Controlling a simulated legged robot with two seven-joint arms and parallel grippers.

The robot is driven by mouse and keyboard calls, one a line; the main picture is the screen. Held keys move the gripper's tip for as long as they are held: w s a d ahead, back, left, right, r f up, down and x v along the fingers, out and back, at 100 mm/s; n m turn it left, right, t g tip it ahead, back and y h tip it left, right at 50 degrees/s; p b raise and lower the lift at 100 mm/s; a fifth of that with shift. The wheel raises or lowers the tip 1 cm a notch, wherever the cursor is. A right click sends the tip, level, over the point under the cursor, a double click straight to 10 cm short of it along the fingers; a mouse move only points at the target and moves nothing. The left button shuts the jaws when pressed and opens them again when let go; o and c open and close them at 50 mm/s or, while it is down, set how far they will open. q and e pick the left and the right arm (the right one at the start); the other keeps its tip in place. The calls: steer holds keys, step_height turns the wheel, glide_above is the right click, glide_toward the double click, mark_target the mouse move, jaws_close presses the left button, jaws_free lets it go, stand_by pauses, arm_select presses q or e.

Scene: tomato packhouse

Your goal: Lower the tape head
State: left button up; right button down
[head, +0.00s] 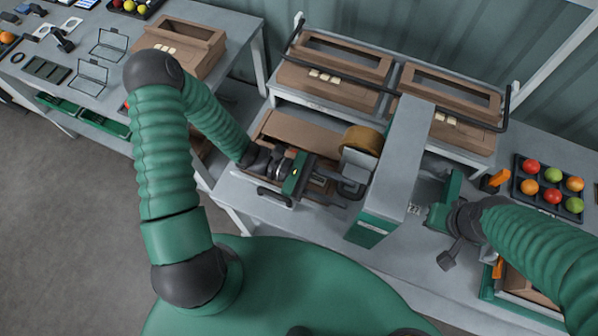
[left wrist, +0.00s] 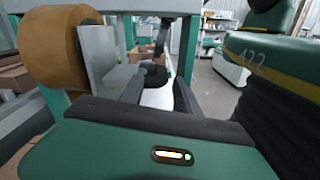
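The tape head, with its brown tape roll (head: 362,139) and grey bracket (head: 354,165), sits left of the grey column of the taping machine (head: 402,150). The roll also shows at the upper left of the left wrist view (left wrist: 62,45). A dark handle (head: 353,190) hangs below the bracket; in the left wrist view the handle (left wrist: 155,76) shows beyond my fingers. My left gripper (head: 332,186) is open, its fingers pointing toward the handle; contact cannot be told. My right gripper (head: 428,212) is right of the column, its fingers mostly hidden.
A brown carton (head: 290,128) lies on the bench behind my left gripper. Two cartons (head: 335,75) (head: 455,110) stand on a rack behind a dark rail. A dark tray (head: 518,178) of tomatoes stands at the right. A side table (head: 100,75) is at the left.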

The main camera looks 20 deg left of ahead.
arm_select(q)
steer(key=a+b, duration=0.1)
steer(key=a, duration=1.1)
steer(key=shift+a, duration=0.15)
steer(key=shift+f, duration=0.1)
